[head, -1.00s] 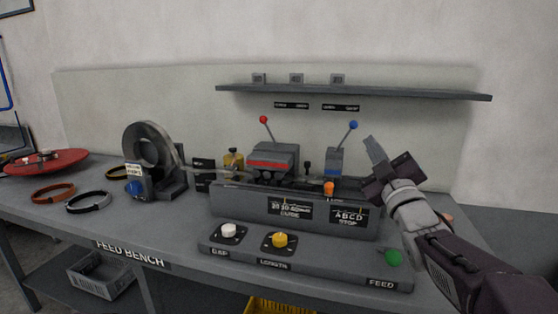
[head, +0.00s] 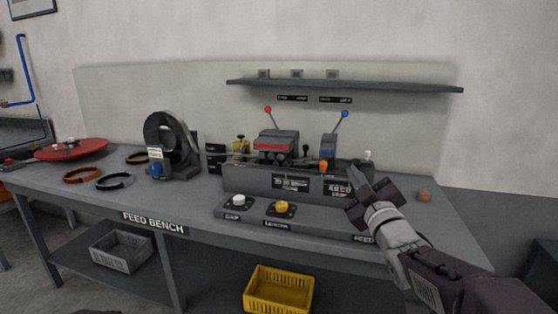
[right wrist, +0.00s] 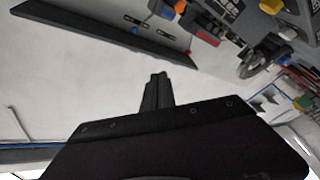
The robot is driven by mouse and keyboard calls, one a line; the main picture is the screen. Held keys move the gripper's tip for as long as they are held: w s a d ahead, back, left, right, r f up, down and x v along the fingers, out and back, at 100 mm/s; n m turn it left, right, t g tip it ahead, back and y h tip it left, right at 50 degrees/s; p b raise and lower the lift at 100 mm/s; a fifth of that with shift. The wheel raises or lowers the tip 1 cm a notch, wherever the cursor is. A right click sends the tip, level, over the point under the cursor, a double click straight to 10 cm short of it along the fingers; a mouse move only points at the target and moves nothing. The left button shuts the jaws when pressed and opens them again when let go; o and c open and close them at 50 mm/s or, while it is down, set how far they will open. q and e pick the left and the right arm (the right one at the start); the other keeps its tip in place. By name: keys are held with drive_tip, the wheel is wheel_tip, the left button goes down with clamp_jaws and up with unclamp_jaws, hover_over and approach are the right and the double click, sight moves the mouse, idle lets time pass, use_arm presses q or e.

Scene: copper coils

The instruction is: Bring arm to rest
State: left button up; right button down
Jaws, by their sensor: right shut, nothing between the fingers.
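My right gripper (head: 362,180) is shut and empty in the head view. It is held up in front of the right end of the feed machine (head: 290,183) and hides part of the feed panel. In the right wrist view my right gripper's fingers (right wrist: 156,92) are together with nothing between them, and the wall lies behind them. My left gripper is not in view.
The feed bench (head: 190,205) carries a coil reel (head: 165,140), a red disc (head: 70,149) and several rings on its left. A shelf (head: 340,86) hangs on the wall above. A yellow crate (head: 278,290) and a grey crate (head: 120,250) sit below. The bench's right end is mostly clear.

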drive_tip(key=s+f+m+g+h, duration=0.1)
drive_tip(key=s+f+m+g, duration=0.3)
drive_tip(key=f, duration=1)
drive_tip(key=s+f+m+g+h, duration=0.1)
drive_tip(key=s+f+g, duration=0.45)
drive_tip(key=f, duration=0.85)
drive_tip(key=s+f+m+g, duration=0.3)
drive_tip(key=s+f+g, duration=0.25)
drive_tip(key=s, duration=0.45)
drive_tip(key=s+f+m+g, duration=0.2)
drive_tip(key=s+f+g, duration=0.3)
drive_tip(key=s, duration=0.4)
wheel_tip(320, 180, up, 22)
drive_tip(key=t+p, duration=0.1)
drive_tip(key=p, duration=2.2)
drive_tip(key=shift+w, duration=0.2)
drive_tip(key=shift+a, duration=0.1)
